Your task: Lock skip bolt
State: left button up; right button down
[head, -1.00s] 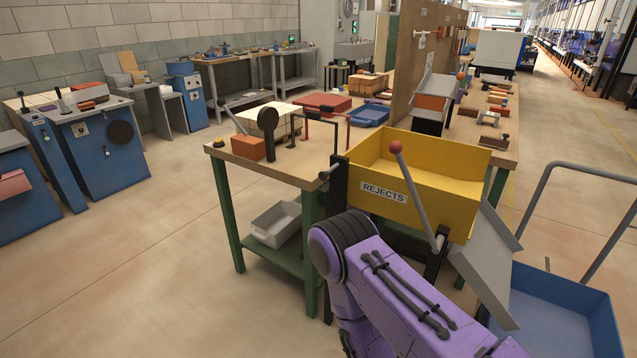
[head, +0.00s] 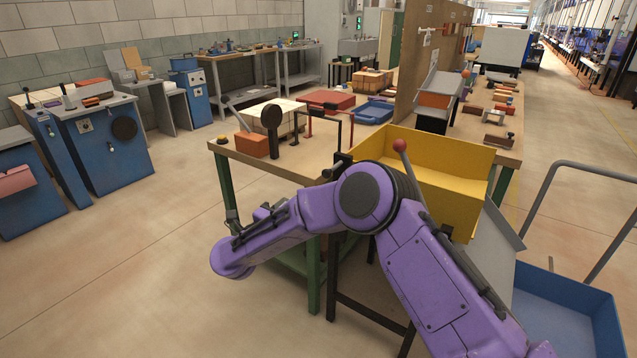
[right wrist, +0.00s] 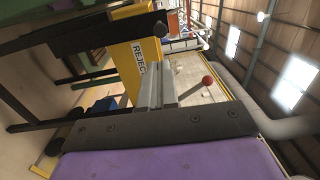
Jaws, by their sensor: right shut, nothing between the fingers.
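The yellow skip (head: 455,158) stands at the end of the workbench in the head view, its front mostly behind my purple right arm. Its wall with the REJECTS label shows in the right wrist view (right wrist: 122,55). A dark bar end (right wrist: 160,29), possibly the skip bolt, is beside the label there; whether it is locked I cannot tell. A red-knobbed lever (head: 399,146) rises at the skip's front and also shows in the right wrist view (right wrist: 208,81). My right gripper (right wrist: 159,66) is shut and empty, pointing toward the skip and apparently apart from it. My left gripper is not in view.
The workbench (head: 232,153) carries an orange brick (head: 252,144) and dark fixtures near its edge. A grey chute (head: 492,245) slopes from the skip toward a blue cart (head: 565,305). Floor to the left is open.

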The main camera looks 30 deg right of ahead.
aim_at(326, 176)
jog(key=p+x, duration=0.3)
jog(key=x, duration=1.1)
jog(key=shift+s, duration=0.1)
jog(key=shift+d, duration=0.15)
